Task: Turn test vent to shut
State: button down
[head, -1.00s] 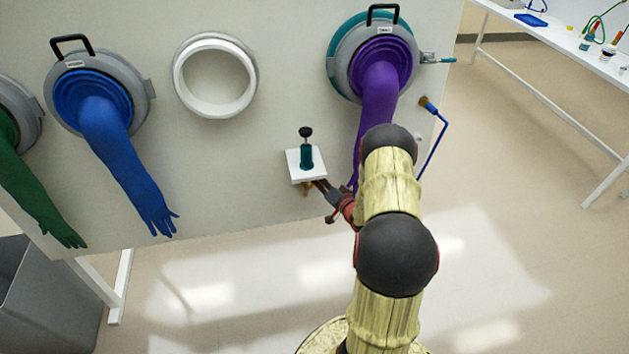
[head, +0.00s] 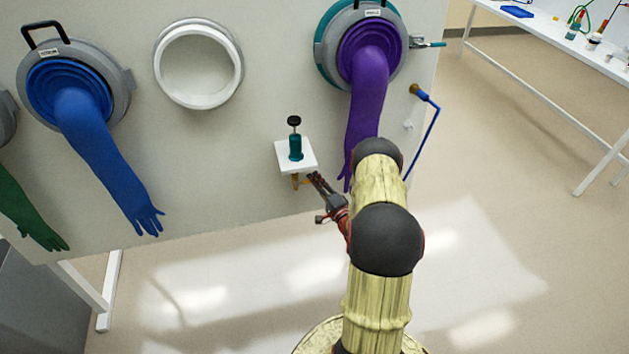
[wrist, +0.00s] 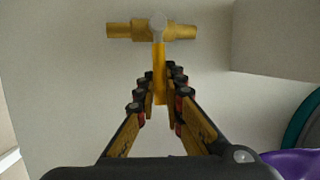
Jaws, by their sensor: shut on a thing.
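The test vent is a small brass valve (head: 295,182) under a white shelf on the grey panel. In the wrist view its brass body (wrist: 180,32) lies crosswise at the top, with a pale round hub in the middle. A yellow lever (wrist: 159,72) runs from the hub toward me, square to the body in that picture. My gripper (wrist: 159,88) has its fingers on both sides of the lever's outer end and is shut on it. In the head view my gripper (head: 314,178) is just right of the valve, below the shelf's level.
The white shelf (head: 283,151) carries a teal plunger-like fitting (head: 295,150) above the valve. A purple glove (head: 366,105) hangs close to my arm. A blue bent rod (head: 428,135) is at the panel's right edge. Open floor lies to the right.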

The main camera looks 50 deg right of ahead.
jog(key=shift+s+f+m, duration=0.1)
jog(key=shift+f+m, duration=0.15)
jog(key=shift+m, duration=0.05)
jog(key=c, duration=2)
grip_release()
jog(key=shift+o, duration=0.6)
jog(key=v, duration=1.1)
jog(key=shift+s+a, duration=0.2)
jog(key=shift+s, duration=0.2)
